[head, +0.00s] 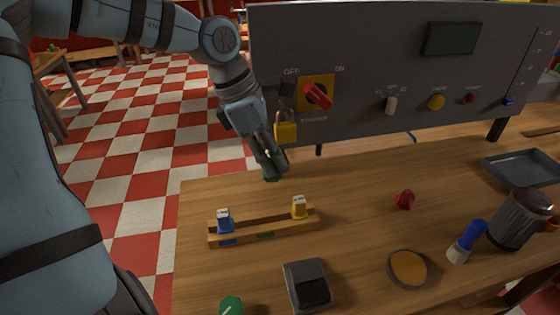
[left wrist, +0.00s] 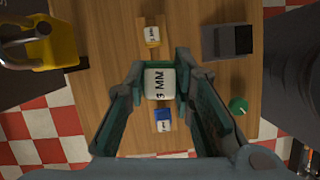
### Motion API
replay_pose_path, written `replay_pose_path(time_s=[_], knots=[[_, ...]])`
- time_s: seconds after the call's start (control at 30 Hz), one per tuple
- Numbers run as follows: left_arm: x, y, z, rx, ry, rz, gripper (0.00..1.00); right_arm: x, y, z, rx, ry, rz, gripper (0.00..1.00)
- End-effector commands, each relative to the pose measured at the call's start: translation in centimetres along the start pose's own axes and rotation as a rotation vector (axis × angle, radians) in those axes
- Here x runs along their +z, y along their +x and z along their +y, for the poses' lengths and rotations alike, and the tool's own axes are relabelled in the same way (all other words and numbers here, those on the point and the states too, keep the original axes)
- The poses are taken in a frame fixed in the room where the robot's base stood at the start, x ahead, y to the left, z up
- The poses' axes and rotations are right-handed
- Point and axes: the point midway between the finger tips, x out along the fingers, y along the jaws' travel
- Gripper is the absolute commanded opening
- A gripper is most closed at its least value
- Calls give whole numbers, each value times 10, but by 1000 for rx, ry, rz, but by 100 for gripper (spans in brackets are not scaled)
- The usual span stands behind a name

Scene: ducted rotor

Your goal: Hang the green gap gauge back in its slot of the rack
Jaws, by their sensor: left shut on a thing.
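My left gripper (head: 271,172) is shut on the green gap gauge and holds it above the table, behind the rack. In the head view only a bit of green (head: 272,176) shows at the fingertips. In the left wrist view the gauge's white top (left wrist: 160,84), marked 3 MM, sits between the fingers. The wooden rack (head: 284,220) holds a blue gauge (head: 225,220) at its left and a yellow gauge (head: 299,207) at its right. The middle, with a green mark (head: 265,235) on the front, is empty. My right gripper is not in view.
A grey control panel (head: 420,60) with a yellow padlock (head: 286,130) stands close behind my left gripper. In front of the rack are a black and grey box (head: 307,284) and a green knob (head: 231,305). A red piece (head: 404,200) and a round tan-topped dish (head: 407,268) lie to the right.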

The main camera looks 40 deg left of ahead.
Motion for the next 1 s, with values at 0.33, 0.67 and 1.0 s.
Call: replay_pose_path(time_s=[0.33,0.67,1.0], knots=[[-36,46,13,56,-119,-42,0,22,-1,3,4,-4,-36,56],[-37,62,20,44,-127,-31,0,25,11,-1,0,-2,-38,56],[-53,104,20,44,-128,-31,0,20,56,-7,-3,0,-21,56]])
